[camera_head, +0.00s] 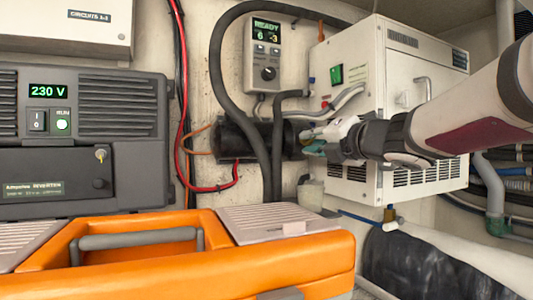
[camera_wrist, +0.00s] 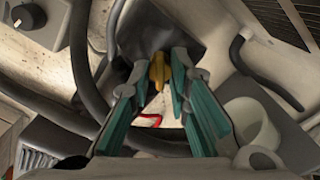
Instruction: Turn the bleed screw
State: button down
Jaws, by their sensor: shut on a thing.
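The bleed screw (camera_wrist: 158,68) appears to be the small brass-yellow piece between the fingertips in the wrist view. My gripper (camera_wrist: 160,84) has teal finger pads and is shut on it. In the head view my gripper (camera_head: 314,147) reaches left to the right end of a black cylinder (camera_head: 238,140), in front of the white unit (camera_head: 345,172). The screw cannot be made out in the head view, where the gripper covers that spot. How far the screw is turned cannot be told.
A small pale cup (camera_head: 311,193) stands just below my gripper; it also shows in the wrist view (camera_wrist: 245,118). Dark hoses (camera_head: 277,150) pass close by on the left. An orange toolbox (camera_head: 290,262) fills the front. A controller (camera_head: 266,55) reading READY hangs above.

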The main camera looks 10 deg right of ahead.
jog(key=n+b, duration=0.1)
jog(key=n, duration=0.1)
jog(key=n+b, duration=0.3)
jog(key=shift+f+n, duration=0.25)
jog(key=shift+n, duration=0.05)
jog(key=n+b, duration=0.3)
jog(key=n, duration=0.1)
jog(key=shift+d+n, duration=0.1)
jog(key=shift+n, duration=0.2)
jog(key=c, duration=1.5)
grip_release()
jog(key=shift+r, duration=0.1)
jog(key=v, duration=1.2)
